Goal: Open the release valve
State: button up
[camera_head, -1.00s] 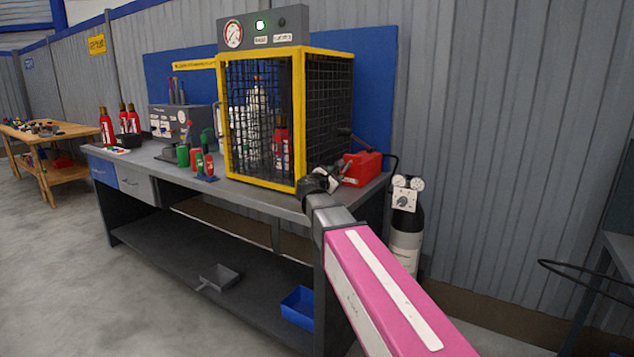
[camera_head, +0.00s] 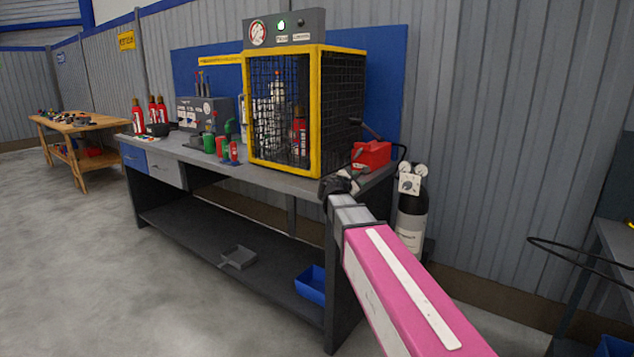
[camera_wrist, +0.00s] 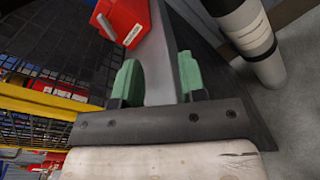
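The release valve itself is too small to make out in either view. A red unit with a dark lever (camera_head: 371,155) sits on the bench's right end, beside the yellow-framed cage (camera_head: 314,110). In the wrist view the red unit (camera_wrist: 122,20) is at the top, beyond my fingers. My gripper (camera_wrist: 160,80) has its two green fingers apart, with nothing held between them. In the head view my gripper (camera_head: 338,186) is dark and small, in front of the bench's right end, below and left of the red unit. It appears apart from the red unit.
A panel with a dial (camera_head: 257,32) and a green light tops the cage, which holds a red extinguisher (camera_head: 299,135). Green and red fittings (camera_head: 227,150) stand left of the cage. Floor at left is clear.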

jog(key=s+d+f+m+g+y, duration=0.1)
jog(key=s+d+f+m+g, duration=0.2)
jog(key=f, duration=0.4)
jog(key=s+d+f+m+g+y, duration=0.2)
jog(key=s+f+m, duration=0.2)
jog(key=s+f, duration=0.3)
jog(key=s+d+f+m+g+y, duration=0.1)
jog(key=s+d+f+m+g, duration=0.2)
jog(key=f, duration=0.5)
jog(key=s+a+f+m+g+y, duration=0.1)
jog(key=s+f+m+g+y, duration=0.1)
jog(key=s+f+m, duration=0.3)
jog(key=s+a+f+m+g+y, duration=0.2)
jog(key=s+f+m+g+y, duration=0.1)
jog(key=s+f, duration=0.5)
jog(key=s+m+y, duration=0.1)
jog(key=m, duration=0.1)
jog(key=shift+s+a+m, duration=0.25)
jog(key=shift+s+m, duration=0.05)
jog(key=shift+s, duration=0.1)
